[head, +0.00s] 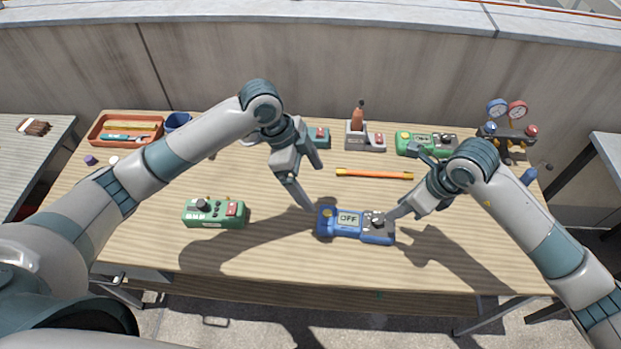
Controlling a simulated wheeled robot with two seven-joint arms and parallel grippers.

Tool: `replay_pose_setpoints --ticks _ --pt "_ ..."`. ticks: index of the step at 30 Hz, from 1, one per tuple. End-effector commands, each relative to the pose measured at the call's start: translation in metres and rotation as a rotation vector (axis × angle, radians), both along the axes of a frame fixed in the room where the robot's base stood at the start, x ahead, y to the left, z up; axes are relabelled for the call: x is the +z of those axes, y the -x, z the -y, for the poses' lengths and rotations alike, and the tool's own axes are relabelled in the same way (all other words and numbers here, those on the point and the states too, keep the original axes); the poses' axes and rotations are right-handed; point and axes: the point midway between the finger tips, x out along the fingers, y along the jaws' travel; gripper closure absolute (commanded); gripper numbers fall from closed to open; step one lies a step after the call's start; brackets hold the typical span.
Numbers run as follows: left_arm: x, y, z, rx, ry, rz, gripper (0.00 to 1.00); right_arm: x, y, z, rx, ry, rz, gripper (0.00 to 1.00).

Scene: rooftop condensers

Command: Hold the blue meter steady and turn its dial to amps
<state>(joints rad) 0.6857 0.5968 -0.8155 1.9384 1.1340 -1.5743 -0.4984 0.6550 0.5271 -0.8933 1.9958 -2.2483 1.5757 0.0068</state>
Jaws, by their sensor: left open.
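The blue meter (341,229) lies on the wooden table near its front edge, with its display reading OFF. A dark dial (377,219) sits at the right end of its face, and a yellow round part is at the left end. My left gripper (312,188) is open above the meter's left end, with one fingertip close to that end; I cannot tell if it touches. My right gripper (389,215) is at the meter's right end, with its tip beside the dial. Its fingers overlap in this view, so its opening and any contact with the dial are unclear.
A green device (213,214) with a red switch lies to the left. Behind are an orange stick (374,174), a green and yellow meter (426,144), a grey holder (364,141), gauges (507,112) and an orange tray (124,131). The table in front of the meter is clear.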

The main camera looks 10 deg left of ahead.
Motion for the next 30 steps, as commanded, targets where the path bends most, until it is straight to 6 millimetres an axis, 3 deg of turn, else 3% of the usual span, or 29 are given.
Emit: replay_pose_setpoints --ticks 8,30 --pt "-0.02 0.0 0.009 0.0 0.001 -0.002 0.11 0.0 0.0 0.0 0.0 0.0 0.0 0.69" --pt "-0.129 -0.004 0.054 0.002 0.001 -0.004 0.11 0.0 0.0 0.0 0.0 0.0 0.0 0.69"
